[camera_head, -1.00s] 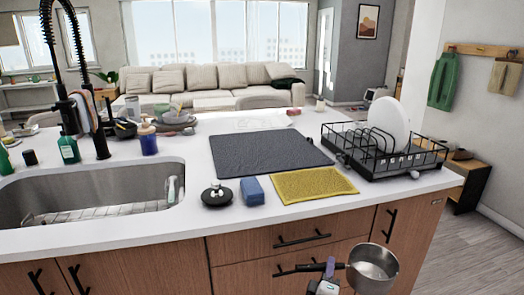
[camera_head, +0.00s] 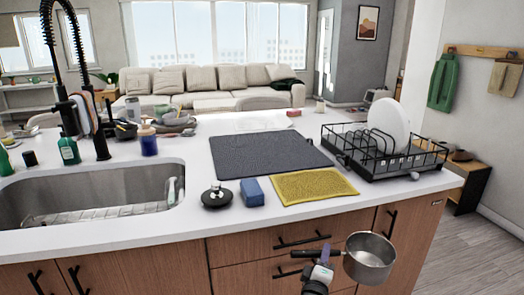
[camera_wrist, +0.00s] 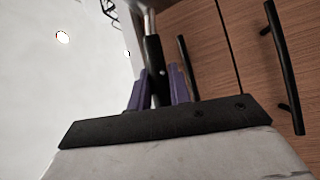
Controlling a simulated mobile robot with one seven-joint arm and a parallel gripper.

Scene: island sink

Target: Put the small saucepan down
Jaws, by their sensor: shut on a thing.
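The small saucepan (camera_head: 370,258) is a steel pot with a black handle, in the lower right of the head view. It hangs in the air in front of the island's drawers, below the counter edge, with its open top facing up and its handle pointing left. My gripper (camera_head: 323,263) is shut on the handle. In the wrist view, the purple fingers (camera_wrist: 160,90) sit on either side of the black handle (camera_wrist: 154,70). The saucepan's bowl is mostly out of the wrist view.
The white counter (camera_head: 110,225) holds a grey mat (camera_head: 268,153), a yellow cloth (camera_head: 313,186), a blue sponge (camera_head: 253,191), a black round lid-like item (camera_head: 216,198) and a dish rack (camera_head: 385,155) with a plate. A sink (camera_head: 90,185) lies left. Drawer handles (camera_head: 302,241) stick out near the saucepan.

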